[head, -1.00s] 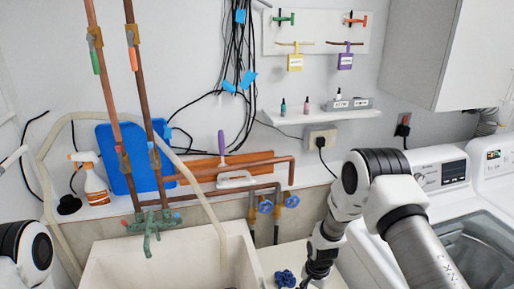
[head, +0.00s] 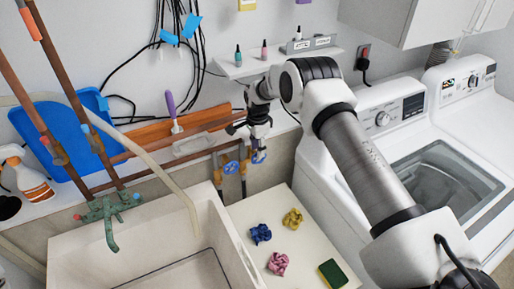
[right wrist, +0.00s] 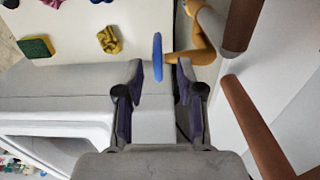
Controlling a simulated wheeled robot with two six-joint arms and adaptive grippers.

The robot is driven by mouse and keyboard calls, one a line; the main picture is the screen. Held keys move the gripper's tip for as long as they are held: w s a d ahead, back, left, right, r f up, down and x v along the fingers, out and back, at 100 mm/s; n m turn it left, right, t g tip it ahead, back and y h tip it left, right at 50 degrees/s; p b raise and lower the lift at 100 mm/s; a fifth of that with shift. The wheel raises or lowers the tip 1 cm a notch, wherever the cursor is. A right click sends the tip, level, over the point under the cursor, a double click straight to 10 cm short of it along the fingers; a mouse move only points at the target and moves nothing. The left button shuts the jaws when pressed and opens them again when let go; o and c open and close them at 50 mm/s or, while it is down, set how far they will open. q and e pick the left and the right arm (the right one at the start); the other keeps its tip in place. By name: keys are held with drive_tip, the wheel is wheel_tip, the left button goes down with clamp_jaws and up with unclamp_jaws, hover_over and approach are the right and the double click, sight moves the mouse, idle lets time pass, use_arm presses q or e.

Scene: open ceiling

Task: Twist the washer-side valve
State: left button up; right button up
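Two blue valve handles sit on the pipes at the wall behind the counter. The washer-side valve (head: 259,158) is the right one of the pair, and my gripper partly covers it in the head view. The other blue valve (head: 231,168) is to its left. In the right wrist view the valve's blue handle (right wrist: 157,56) shows edge-on, with a brass body (right wrist: 198,42) beside it. My right gripper (right wrist: 160,72) is open, its fingertips on either side of the handle with gaps visible on both sides. My left gripper is not in view.
Copper pipes (right wrist: 258,120) run close beside the right gripper. The white counter (head: 240,212) holds blue, yellow and pink crumpled cloths and a sponge (head: 333,273). The sink (head: 140,250) is left, the washer (head: 352,150) right.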

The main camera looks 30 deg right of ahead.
drive_tip(key=shift+w+f, duration=0.15)
drive_tip(key=shift+f, duration=0.15)
drive_tip(key=shift+r, duration=0.15)
drive_tip(key=shift+s+r, duration=0.1)
drive_tip(key=shift+s, duration=0.25)
clamp_jaws()
drive_tip(key=shift+a+f, duration=0.2)
drive_tip(key=shift+a+h+b, duration=0.2)
drive_tip(key=shift+h+b, duration=0.2)
drive_tip(key=shift+h, duration=0.3)
unclamp_jaws()
drive_tip(key=shift+w+d, duration=0.1)
drive_tip(key=shift+w, duration=0.05)
